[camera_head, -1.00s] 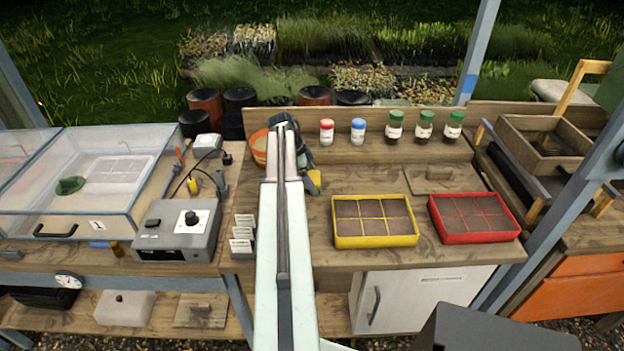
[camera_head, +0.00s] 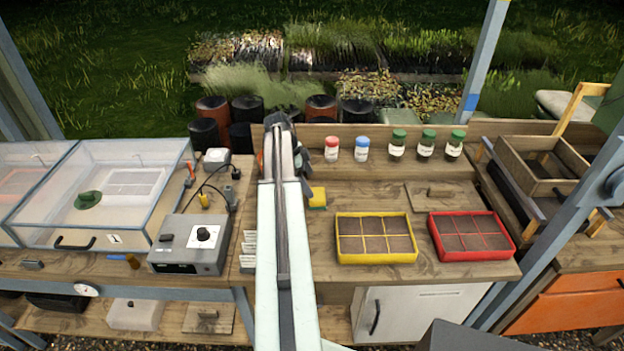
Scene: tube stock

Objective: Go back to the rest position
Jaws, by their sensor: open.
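My arm (camera_head: 284,240) reaches from the bottom middle over the wooden bench (camera_head: 450,275) toward its back board. The dark wrist part of my gripper (camera_head: 300,158) shows at the far end of the arm. My gripper is open; I see nothing held, though the fingertips are mostly hidden behind the arm. A yellow sponge-like block (camera_head: 318,198) lies on the bench just right of the arm, apart from the gripper.
A yellow tray (camera_head: 340,261) and a red tray (camera_head: 440,255) stand to the right. Several lidded jars, one a red-lidded jar (camera_head: 332,155), line the back. A grey control box (camera_head: 182,255) and a clear propagator (camera_head: 150,220) are left. White labels (camera_head: 248,262) stand beside my arm.

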